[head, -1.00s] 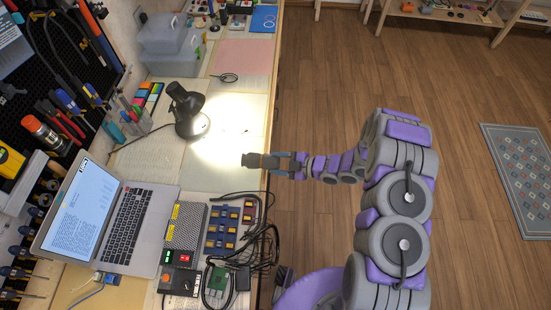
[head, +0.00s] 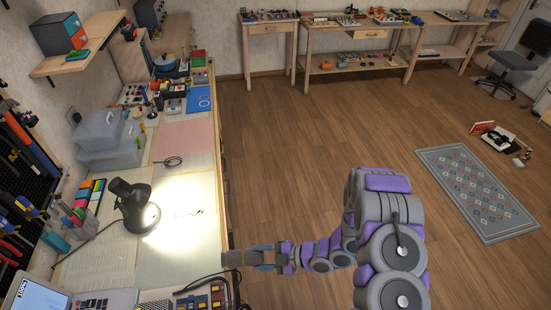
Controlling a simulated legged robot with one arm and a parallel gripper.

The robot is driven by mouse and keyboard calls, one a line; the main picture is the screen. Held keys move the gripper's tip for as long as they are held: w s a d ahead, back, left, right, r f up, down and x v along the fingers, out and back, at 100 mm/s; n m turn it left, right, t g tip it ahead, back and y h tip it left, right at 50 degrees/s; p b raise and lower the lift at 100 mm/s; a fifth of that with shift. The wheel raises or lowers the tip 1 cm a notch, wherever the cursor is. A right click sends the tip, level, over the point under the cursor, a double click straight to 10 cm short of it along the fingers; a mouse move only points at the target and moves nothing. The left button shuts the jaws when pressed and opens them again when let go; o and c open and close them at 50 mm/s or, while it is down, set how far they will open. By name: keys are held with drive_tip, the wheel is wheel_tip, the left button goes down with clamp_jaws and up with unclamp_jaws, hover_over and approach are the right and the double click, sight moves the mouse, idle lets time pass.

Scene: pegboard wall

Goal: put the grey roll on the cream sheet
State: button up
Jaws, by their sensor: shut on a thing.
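My gripper (head: 262,257) is shut on a dark grey roll (head: 233,259), which lies sideways in its fingertips at the right edge of the workbench. The fingers partly hide the roll's near end, and I cannot tell its height above the bench. A cream sheet (head: 190,207) lies flat on the bench under the lamp's bright light, up and to the left of the roll. Other pale sheets lie beside and below it, their borders hard to tell apart.
A black desk lamp (head: 136,207) stands left of the lit sheet. A pink sheet (head: 185,140) with a coiled cable (head: 168,161) lies farther back. A laptop (head: 38,293) and cables (head: 205,284) crowd the near end. Open wooden floor lies right of the bench.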

drive_tip(key=w+d+r+m+t+h, duration=0.2)
drive_tip(key=w+d+r+m+t, duration=0.15)
drive_tip(key=w+d+r, duration=0.4)
drive_tip(key=w+d+r+m+t+h, duration=0.1)
drive_tip(key=w+d+r+m+t, duration=0.3)
drive_tip(key=w+r, duration=0.6)
drive_tip(key=w+d+r+m+t+h, duration=0.2)
drive_tip(key=d+r+m+h, duration=0.15)
drive_tip(key=r, duration=0.75)
drive_tip(key=w+d+r+m+t+h, duration=0.1)
drive_tip(key=d+r+m+t+h, duration=0.25)
drive_tip(key=r, duration=0.65)
drive_tip(key=s+a+f+n+g+y, duration=0.1)
drive_tip(key=a+f+n+g+y, duration=0.25)
drive_tip(key=f, duration=0.95)
drive_tip(key=s+a+f+n+g+y, duration=0.15)
drive_tip(key=a+f+n+y, duration=0.25)
drive_tip(key=f, duration=0.9)
drive_tip(key=s+a+f+n+g+y, duration=0.1)
drive_tip(key=s+a+f+n+g, duration=0.3)
drive_tip(key=s, duration=0.6)
drive_tip(key=s+a+f+n+g+y, duration=0.1)
drive_tip(key=s+a+f+n+g, duration=0.3)
drive_tip(key=s+a+f, duration=0.4)
drive_tip(key=s+f+g, duration=0.1)
drive_tip(key=s, duration=0.2)
drive_tip(key=shift+s, duration=0.25)
